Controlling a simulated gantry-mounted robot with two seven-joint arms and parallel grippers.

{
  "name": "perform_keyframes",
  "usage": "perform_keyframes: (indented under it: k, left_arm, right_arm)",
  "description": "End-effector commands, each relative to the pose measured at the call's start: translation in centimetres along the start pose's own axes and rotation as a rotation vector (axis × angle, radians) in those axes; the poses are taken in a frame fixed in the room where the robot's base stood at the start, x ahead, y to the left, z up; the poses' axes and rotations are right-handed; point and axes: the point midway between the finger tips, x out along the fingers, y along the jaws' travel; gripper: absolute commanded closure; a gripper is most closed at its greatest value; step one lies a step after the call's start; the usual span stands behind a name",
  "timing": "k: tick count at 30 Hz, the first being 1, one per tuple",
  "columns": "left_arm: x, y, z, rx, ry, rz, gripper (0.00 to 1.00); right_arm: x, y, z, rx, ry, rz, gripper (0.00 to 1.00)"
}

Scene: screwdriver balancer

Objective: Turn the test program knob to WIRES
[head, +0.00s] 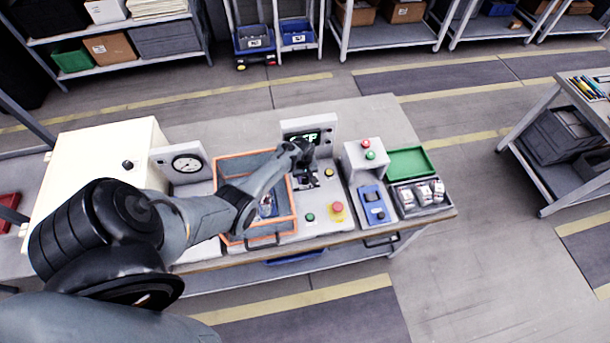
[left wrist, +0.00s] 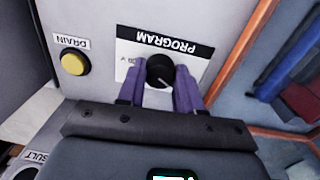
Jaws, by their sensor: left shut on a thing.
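The black program knob (left wrist: 160,71) sits on a white plate labelled PROGRAM (left wrist: 165,45), which appears upside down in the left wrist view. My left gripper (left wrist: 159,84) is shut on the knob, with one purple finger on each side. Small markings show beside the knob, but I cannot read them or tell which setting it points to. My right gripper is not in view.
A yellow DRAIN button (left wrist: 75,62) is near the knob. In the head view, a green button (head: 310,217) and red button (head: 338,208) are in front. An orange-rimmed bin (head: 262,239) stands left of the panel.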

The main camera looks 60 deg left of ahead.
Motion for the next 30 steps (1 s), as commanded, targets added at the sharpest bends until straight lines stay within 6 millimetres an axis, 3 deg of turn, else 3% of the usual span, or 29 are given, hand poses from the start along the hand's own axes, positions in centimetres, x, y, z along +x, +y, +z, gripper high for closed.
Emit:
perform_keyframes:
  k: [15, 30]
  left_arm:
    - [-0.07, 0.01, -0.05, 0.393, -0.02, 0.0, 0.95]
    - [-0.04, 0.02, -0.05, 0.497, -0.026, 0.0, 0.95]
  right_arm:
    - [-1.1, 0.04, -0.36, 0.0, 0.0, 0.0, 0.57]
    - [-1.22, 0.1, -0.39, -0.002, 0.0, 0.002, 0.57]
